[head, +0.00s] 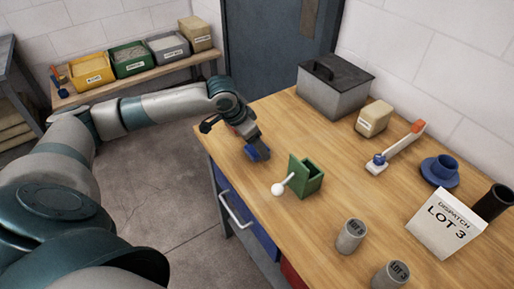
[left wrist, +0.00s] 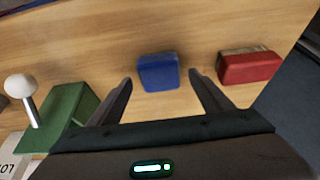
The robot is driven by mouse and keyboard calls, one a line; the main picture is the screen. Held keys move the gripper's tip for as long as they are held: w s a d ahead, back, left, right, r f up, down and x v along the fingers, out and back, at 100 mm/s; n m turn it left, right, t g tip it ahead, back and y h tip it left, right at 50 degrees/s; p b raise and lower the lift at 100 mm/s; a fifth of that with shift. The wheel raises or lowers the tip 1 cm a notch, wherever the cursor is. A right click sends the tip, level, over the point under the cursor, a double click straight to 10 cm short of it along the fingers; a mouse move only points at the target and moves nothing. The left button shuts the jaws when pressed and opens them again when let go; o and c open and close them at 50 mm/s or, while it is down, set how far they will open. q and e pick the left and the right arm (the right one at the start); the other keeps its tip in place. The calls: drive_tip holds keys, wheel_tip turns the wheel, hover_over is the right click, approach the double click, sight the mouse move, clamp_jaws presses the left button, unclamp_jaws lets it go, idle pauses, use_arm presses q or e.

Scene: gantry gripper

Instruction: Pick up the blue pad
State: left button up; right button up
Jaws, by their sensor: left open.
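The blue pad (left wrist: 158,72) is a small block on the wooden table. In the left wrist view it sits between and just beyond the two spread fingertips of my left gripper (left wrist: 162,82), with gaps on both sides. In the head view my left gripper (head: 254,146) is low over the table's left part, and a bit of the blue pad (head: 260,154) shows at its tips, mostly hidden by it. The gripper is open and empty. My right gripper is not in view.
A red block (left wrist: 249,67) lies right of the pad in the left wrist view. A green box with a white-knobbed lever (head: 309,178) stands close by.

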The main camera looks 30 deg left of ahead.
use_arm(q)
drive_tip(key=shift+x, duration=0.9)
drive_tip(key=c, duration=1.1)
